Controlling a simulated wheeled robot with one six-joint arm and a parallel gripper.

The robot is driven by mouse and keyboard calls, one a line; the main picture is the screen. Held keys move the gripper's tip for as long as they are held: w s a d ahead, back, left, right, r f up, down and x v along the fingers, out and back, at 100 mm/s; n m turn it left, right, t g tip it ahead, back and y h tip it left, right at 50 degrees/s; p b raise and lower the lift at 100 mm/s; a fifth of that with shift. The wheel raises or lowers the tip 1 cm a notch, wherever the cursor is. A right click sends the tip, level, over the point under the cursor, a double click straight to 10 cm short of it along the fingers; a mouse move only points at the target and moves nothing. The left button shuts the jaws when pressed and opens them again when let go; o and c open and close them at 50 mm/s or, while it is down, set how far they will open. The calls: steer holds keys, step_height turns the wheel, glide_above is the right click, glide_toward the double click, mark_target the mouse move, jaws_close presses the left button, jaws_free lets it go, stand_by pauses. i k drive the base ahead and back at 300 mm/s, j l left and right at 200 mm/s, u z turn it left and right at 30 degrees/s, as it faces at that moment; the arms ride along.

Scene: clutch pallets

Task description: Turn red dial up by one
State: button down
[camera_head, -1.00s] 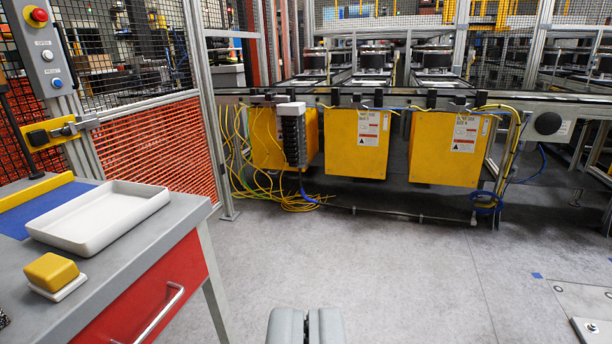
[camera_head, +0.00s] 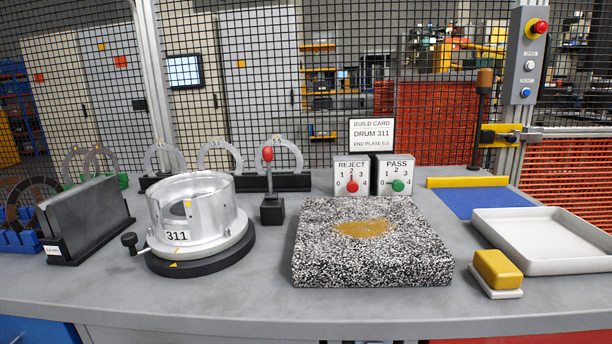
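The red dial (camera_head: 352,187) is a small round knob on the front of a white-faced box labelled REJECT (camera_head: 350,166). The numbers 0 to 4 are set around it. The dial is too small to tell which number it points at. A matching box labelled PASS (camera_head: 397,165) with a green dial (camera_head: 398,186) stands right beside it. Both boxes stand at the back of the grey workbench (camera_head: 250,300), behind a speckled block. My gripper is not visible in the current view.
The speckled block (camera_head: 370,270) lies in front of the dial boxes. A metal drum marked 311 (camera_head: 192,215) and a red-topped lever (camera_head: 268,180) stand to the left. A white tray (camera_head: 545,265) and yellow block (camera_head: 497,268) are right. A build card (camera_head: 372,134) stands behind.

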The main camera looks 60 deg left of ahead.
mark_target(352, 186)
steer(key=u, duration=1.45)
